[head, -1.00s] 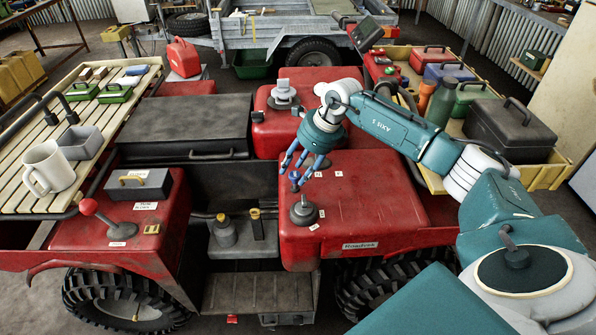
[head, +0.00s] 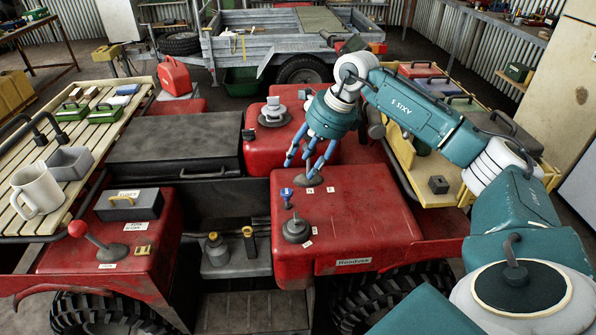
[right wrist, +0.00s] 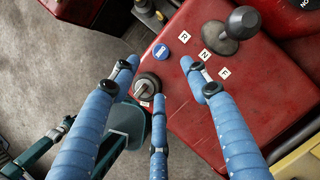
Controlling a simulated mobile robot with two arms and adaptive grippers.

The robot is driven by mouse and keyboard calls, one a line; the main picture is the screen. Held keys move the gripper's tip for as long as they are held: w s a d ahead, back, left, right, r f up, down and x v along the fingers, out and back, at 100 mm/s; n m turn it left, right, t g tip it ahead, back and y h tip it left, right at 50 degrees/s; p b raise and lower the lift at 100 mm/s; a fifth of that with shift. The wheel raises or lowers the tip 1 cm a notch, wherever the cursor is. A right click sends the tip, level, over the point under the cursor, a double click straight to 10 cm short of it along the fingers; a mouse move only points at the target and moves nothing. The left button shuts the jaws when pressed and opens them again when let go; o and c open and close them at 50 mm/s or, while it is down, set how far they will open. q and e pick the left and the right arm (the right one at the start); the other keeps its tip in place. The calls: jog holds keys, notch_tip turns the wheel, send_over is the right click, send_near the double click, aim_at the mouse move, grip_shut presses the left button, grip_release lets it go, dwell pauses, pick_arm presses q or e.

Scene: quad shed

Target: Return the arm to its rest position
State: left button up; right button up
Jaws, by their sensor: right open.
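My right gripper (head: 308,168) has its blue fingers spread and empty, hanging above the red body panel (head: 365,215) of the quad. In the right wrist view the fingers (right wrist: 165,85) are apart with nothing between them. A blue-topped key or knob (head: 286,193) stands on the panel, clear of the fingers; its blue disc also shows in the wrist view (right wrist: 160,52). A black ball-topped lever (right wrist: 244,22) stands beside the R, N and F labels; in the head view the fingers partly cover it. My left gripper is out of view.
A grey round cap (head: 296,230) sits near the panel's front. A yellow-edged tray (head: 412,185) with boxes lies under my right arm. A slatted rack (head: 60,190) holds a white mug (head: 38,190) at left. A red lever (head: 78,229) stands at front left.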

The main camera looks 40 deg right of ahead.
jog(key=shift+s+r, duration=0.15)
jog(key=shift+r, duration=0.25)
